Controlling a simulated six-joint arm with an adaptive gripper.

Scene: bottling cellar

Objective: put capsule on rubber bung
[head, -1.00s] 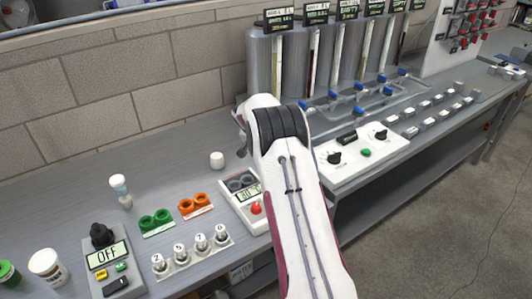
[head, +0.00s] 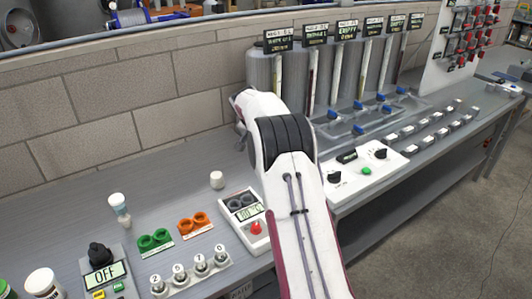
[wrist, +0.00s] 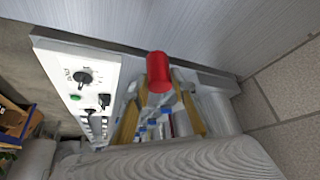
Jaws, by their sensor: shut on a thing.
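The red capsule (wrist: 159,72) is between the two tan fingers of my gripper (wrist: 160,92) in the wrist view. My gripper is shut on it and holds it out in front, with the bench top beyond. In the head view my own arm hides the gripper and capsule. A pale stubby cylinder (head: 217,180) stands upright on the bench, left of my arm; it may be the rubber bung, but I cannot be sure. It is apart from my arm.
A white unit with a red button (head: 256,228) stands beside my arm. Green rings (head: 155,240), orange rings (head: 194,223) and numbered pegs (head: 201,264) lie left of it. The knob panel (head: 366,171) is right. Bench space behind the rings is clear.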

